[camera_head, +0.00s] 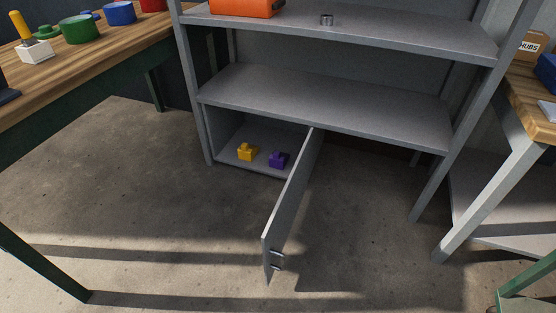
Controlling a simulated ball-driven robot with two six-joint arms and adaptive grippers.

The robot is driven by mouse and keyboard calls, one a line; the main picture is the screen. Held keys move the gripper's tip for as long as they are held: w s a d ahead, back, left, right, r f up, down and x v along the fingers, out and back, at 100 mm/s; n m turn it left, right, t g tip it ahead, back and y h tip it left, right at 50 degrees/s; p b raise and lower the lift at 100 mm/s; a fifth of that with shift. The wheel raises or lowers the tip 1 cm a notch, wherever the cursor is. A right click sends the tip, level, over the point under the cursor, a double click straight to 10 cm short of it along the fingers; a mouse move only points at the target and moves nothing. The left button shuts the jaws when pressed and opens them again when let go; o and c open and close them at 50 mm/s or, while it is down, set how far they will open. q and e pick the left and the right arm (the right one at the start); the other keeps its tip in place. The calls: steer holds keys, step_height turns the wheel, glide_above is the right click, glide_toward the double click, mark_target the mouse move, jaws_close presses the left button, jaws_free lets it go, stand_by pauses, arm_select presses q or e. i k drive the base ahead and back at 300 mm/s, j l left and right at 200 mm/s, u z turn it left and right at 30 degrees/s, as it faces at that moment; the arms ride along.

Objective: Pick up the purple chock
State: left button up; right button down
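The purple chock (279,160) sits on the floor of the low cabinet compartment (228,166) under the grey shelving unit. A yellow chock (247,152) stands just to its left, a small gap apart. The compartment's grey door (291,205) is swung open toward me, with its handle near the free edge; its hinge side is close to the right of the purple chock. Neither of my grippers shows in this view.
A wooden workbench (60,79) with green, blue and red containers stands at left. Another bench (530,105) stands at right. An orange box (246,7) sits on the upper shelf. The concrete floor (150,220) left of the open door is clear.

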mark_target(277, 159)
steer(key=k+l+z, duration=0.2)
steer(key=k+l, duration=0.2)
steer(key=k+l+z, duration=0.25)
steer(key=l, duration=0.25)
steer(key=k+z, duration=0.1)
steer(key=z, duration=1.45)
steer(key=u, duration=2.3)
steer(key=i+j+u, duration=0.35)
steer(key=u, duration=0.15)
steer(key=i+j+u, duration=0.15)
steer(key=i+u, duration=0.3)
steer(key=i, duration=0.2)
steer(key=i+j, duration=0.1)
steer(key=i, duration=0.35)
steer(key=i+j+z, duration=0.1)
steer(key=i, duration=0.35)
